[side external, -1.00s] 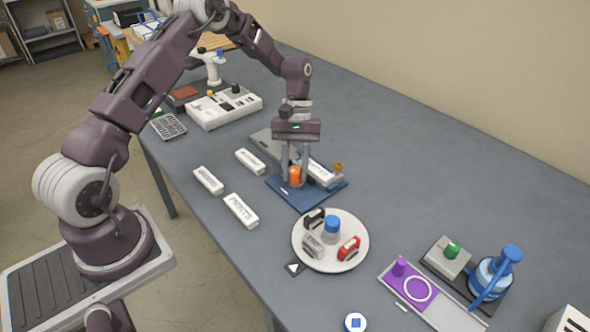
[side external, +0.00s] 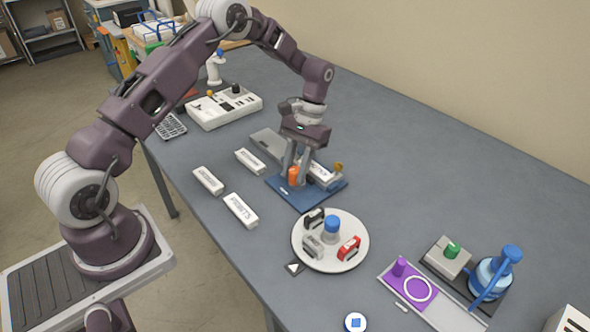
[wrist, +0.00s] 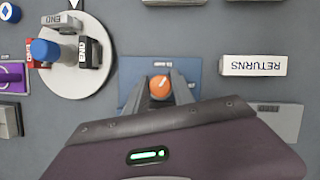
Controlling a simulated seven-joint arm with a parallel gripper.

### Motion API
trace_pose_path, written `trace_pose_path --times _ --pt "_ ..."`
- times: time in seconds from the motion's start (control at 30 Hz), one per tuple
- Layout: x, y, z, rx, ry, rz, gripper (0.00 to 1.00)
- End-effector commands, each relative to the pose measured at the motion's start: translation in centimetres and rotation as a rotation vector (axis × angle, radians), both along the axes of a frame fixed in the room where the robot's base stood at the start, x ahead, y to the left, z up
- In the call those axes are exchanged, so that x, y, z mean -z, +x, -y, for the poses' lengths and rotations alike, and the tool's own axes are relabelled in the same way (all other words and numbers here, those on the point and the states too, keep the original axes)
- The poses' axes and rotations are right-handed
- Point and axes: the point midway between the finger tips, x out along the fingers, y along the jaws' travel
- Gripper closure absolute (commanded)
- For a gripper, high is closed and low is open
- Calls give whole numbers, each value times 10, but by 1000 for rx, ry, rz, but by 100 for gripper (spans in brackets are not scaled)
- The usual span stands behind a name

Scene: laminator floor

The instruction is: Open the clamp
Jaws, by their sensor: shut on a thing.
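The clamp's orange knob (side external: 293,177) stands on a blue base plate (side external: 301,203). My gripper (side external: 297,175) is shut on the orange knob, its fingers leaning over it. In the wrist view the orange knob's round top (wrist: 160,85) shows between the two fingertips (wrist: 160,93). A white block (side external: 322,175) lies on the plate behind the fingers, beside a small gold knob (side external: 338,168). The fingers hide part of the knob and of the plate.
A round white tray (side external: 345,262) with several small clips and a blue-topped post stands in front of the plate. Labelled white blocks (side external: 240,210) lie to its left. The right rear table is clear.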

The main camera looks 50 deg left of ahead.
Motion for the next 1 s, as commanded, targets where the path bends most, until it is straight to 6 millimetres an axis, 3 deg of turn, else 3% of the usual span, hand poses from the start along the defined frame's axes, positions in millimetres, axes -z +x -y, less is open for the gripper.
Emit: trace_pose_path --times 1.0 --pt "0 1 0 889 0 2 100"
